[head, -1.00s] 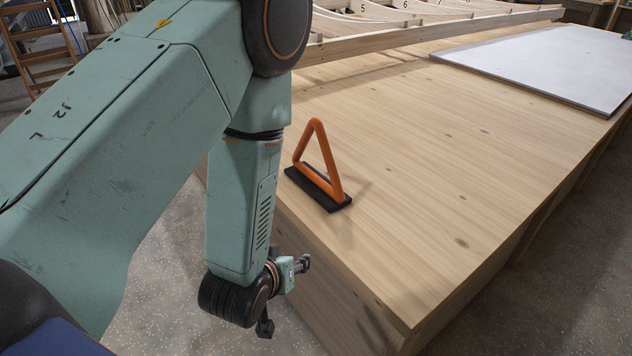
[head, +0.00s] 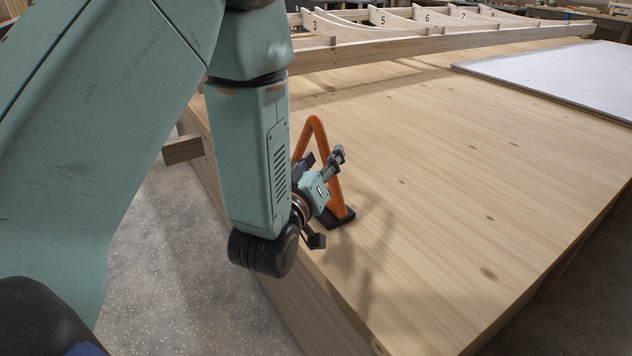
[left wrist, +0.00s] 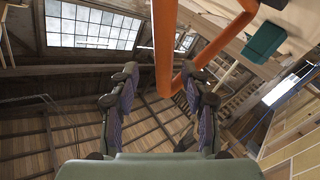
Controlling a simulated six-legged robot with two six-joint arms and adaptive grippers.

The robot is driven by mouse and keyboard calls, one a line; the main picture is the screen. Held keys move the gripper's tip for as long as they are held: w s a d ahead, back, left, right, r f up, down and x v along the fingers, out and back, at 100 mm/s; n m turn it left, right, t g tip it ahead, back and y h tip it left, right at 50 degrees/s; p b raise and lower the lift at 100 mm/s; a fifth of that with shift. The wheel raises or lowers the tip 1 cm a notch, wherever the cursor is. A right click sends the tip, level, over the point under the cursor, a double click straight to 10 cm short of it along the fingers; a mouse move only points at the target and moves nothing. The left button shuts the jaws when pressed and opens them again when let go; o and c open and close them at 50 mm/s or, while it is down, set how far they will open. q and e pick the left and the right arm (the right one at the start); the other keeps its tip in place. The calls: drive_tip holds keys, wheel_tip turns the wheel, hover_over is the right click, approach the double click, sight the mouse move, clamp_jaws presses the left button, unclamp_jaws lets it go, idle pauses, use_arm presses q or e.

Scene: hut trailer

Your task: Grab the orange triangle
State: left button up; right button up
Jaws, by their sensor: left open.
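The orange triangle (head: 336,198) stands upright on a black base (head: 346,217) near the left edge of the wooden bench. My left gripper (head: 322,160) is in front of it in the head view and hides part of its frame and base. In the left wrist view, the left gripper (left wrist: 160,78) has its two fingers spread apart. A bar of the orange triangle (left wrist: 164,45) shows in the gap between the fingertips, near their far end. I cannot tell whether a finger touches it. My right gripper is not in view.
The wooden bench top (head: 450,220) is clear to the right of the triangle. A wooden frame with numbered ribs (head: 400,55) lies at the back. A pale grey sheet (head: 560,75) lies at the far right. Concrete floor (head: 190,270) shows at left.

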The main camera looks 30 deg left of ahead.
sight(323, 151)
use_arm(q)
drive_tip(key=shift+w+a+r+b, duration=0.1)
drive_tip(key=shift+w+a+b, duration=0.15)
drive_tip(key=shift+w, duration=0.35)
drive_tip(key=shift+w+a+b, duration=0.15)
drive_tip(key=shift+w+a, duration=0.15)
drive_tip(key=shift+w, duration=0.25)
drive_tip(key=shift+w+d+r, duration=0.1)
drive_tip(key=shift+w+r, duration=0.05)
drive_tip(key=shift+w, duration=0.65)
drive_tip(key=shift+s, duration=0.1)
drive_tip(key=c, duration=0.8)
clamp_jaws()
